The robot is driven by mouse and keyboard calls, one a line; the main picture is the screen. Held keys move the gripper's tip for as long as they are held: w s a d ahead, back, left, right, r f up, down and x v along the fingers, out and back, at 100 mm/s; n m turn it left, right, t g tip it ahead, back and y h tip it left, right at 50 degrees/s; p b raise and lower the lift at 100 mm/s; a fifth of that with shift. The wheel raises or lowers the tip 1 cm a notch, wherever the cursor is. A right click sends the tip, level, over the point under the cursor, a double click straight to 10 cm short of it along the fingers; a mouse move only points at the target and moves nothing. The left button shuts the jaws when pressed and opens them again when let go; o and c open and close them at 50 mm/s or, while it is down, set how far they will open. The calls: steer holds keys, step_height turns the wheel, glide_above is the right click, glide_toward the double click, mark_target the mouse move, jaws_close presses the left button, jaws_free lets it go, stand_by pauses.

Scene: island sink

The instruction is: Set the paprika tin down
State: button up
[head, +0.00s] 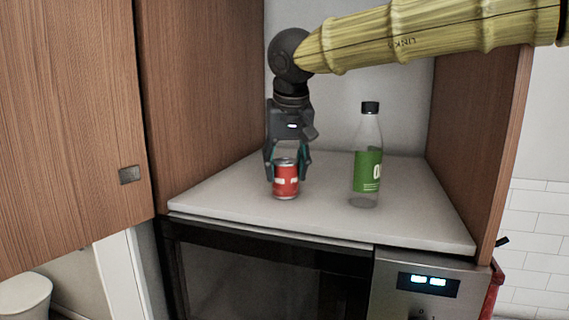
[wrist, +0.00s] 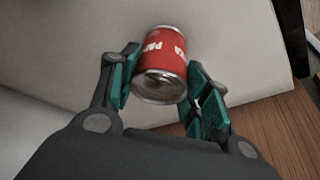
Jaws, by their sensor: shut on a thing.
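The paprika tin (head: 286,181) is a small red can with silver rims and white lettering.
A clear bottle with a green label and black cap (head: 368,160) stands on the shelf to the right of the tin. Wooden side panels (head: 205,90) close in the shelf left and right. A dark-fronted appliance (head: 270,275) is below. The shelf's back right is clear.

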steer(key=shift+f, duration=0.1)
steer(key=o, duration=1)
steer(key=b+v, duration=0.4)
steer(key=v, duration=0.8)
steer(key=shift+b, duration=0.4)
